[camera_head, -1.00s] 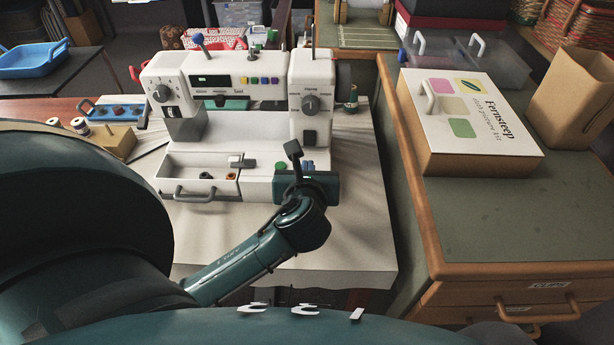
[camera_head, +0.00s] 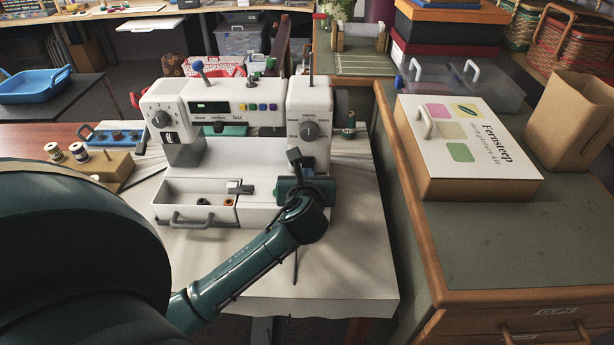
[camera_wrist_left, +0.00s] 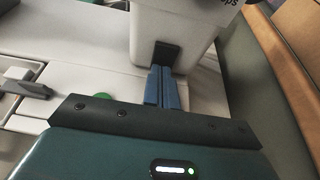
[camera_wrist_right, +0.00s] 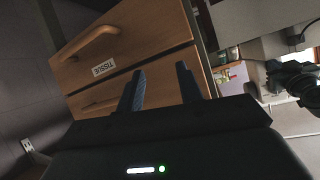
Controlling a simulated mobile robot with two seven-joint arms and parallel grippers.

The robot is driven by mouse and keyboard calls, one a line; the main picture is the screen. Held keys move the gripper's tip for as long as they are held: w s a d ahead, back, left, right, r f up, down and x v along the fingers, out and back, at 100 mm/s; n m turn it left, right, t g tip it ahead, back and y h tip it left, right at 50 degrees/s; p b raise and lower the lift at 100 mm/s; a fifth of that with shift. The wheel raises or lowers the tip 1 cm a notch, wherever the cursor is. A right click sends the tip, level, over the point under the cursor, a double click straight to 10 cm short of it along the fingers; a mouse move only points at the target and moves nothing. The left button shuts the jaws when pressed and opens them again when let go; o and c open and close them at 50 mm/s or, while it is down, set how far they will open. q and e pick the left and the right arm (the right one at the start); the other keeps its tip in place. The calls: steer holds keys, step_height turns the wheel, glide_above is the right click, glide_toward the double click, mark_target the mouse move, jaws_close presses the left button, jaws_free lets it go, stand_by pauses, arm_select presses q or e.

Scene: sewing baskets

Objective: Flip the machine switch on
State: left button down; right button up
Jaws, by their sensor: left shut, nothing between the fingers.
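The white sewing machine (camera_head: 212,149) stands on a pale-topped table, with a dial and coloured buttons on its front. Its black switch (camera_wrist_left: 166,54) is low on the front of the right column, in the left wrist view. My left gripper (camera_wrist_left: 164,70) is shut and empty. Its blue fingertips are right at the lower edge of the switch; I cannot tell whether they touch. In the head view the left gripper (camera_head: 294,157) is in front of the right column and largely covers the switch. My right gripper (camera_wrist_right: 160,72) is open and empty, facing wooden drawers.
A wooden cabinet (camera_head: 480,240) with a Fernsteep box (camera_head: 468,150) and a paper bag (camera_head: 572,120) stands right of the machine. Thread spools (camera_head: 79,153) are at its left. The right wrist view shows a drawer labelled TISSUE (camera_wrist_right: 130,50).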

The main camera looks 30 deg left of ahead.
arm_select(q)
steer(key=shift+a+r, duration=0.1)
arm_select(e)
steer(key=shift+r, duration=0.1)
